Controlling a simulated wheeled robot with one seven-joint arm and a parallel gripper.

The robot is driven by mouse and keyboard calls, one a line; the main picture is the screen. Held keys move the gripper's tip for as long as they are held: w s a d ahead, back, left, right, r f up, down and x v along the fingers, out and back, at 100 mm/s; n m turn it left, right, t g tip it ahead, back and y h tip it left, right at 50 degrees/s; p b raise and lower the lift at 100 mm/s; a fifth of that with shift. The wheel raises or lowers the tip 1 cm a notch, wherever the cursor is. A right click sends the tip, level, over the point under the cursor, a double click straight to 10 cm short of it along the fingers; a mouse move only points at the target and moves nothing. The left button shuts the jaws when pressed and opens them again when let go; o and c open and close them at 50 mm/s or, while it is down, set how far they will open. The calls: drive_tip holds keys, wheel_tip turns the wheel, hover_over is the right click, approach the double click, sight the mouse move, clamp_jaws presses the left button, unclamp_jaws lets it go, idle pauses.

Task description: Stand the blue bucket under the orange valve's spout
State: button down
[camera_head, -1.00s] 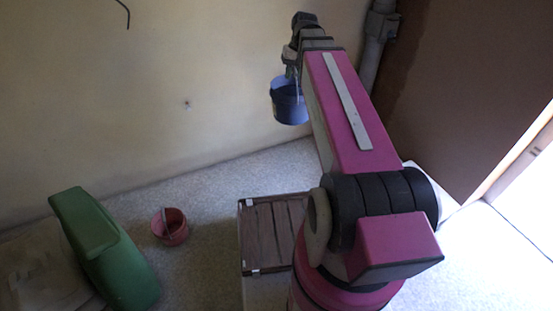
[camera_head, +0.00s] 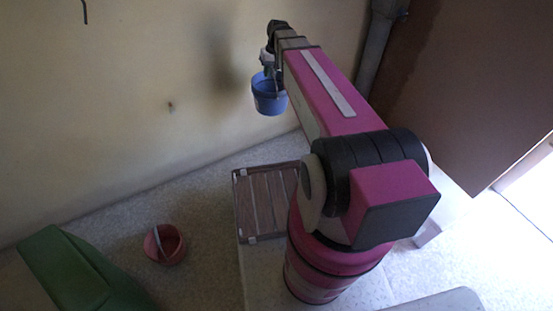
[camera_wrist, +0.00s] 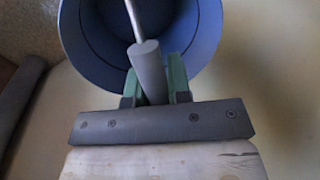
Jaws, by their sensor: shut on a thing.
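The blue bucket (camera_head: 270,98) hangs upright from my gripper (camera_head: 268,68), in the air near the pale wall. In the wrist view the open blue bucket (camera_wrist: 85,50) fills the top, and its inside looks empty. My gripper's green fingers (camera_wrist: 157,80) are shut on the grey grip of the bucket's handle (camera_wrist: 149,62). No orange valve or spout can be made out in either view.
A red bucket (camera_head: 170,252) stands on the floor, with a green container (camera_head: 75,270) to its left. A slatted crate (camera_head: 238,215) is beside my arm's base. A grey pipe (camera_head: 375,45) runs down the wall by a brown panel (camera_head: 460,90).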

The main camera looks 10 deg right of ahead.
drive_tip(key=shift+n, duration=0.6)
drive_tip(key=x, duration=0.6)
drive_tip(key=w+x, duration=0.1)
drive_tip(key=x, duration=1.2)
drive_tip(key=shift+w+d+f, duration=0.1)
drive_tip(key=shift+w+f, duration=0.05)
drive_tip(key=shift+w, duration=0.25)
wheel_tip(320, 180, down, 16)
drive_tip(key=s+a+n, duration=0.1)
drive_tip(key=s+a, duration=0.2)
drive_tip(key=w+d+f, duration=0.6)
drive_tip(key=d+f, duration=0.4)
drive_tip(key=f, duration=0.1)
drive_tip(key=shift+w, duration=0.15)
drive_tip(key=shift+f, duration=0.2)
drive_tip(key=c, duration=1.3)
unclamp_jaws()
drive_tip(key=shift+o, duration=1.2)
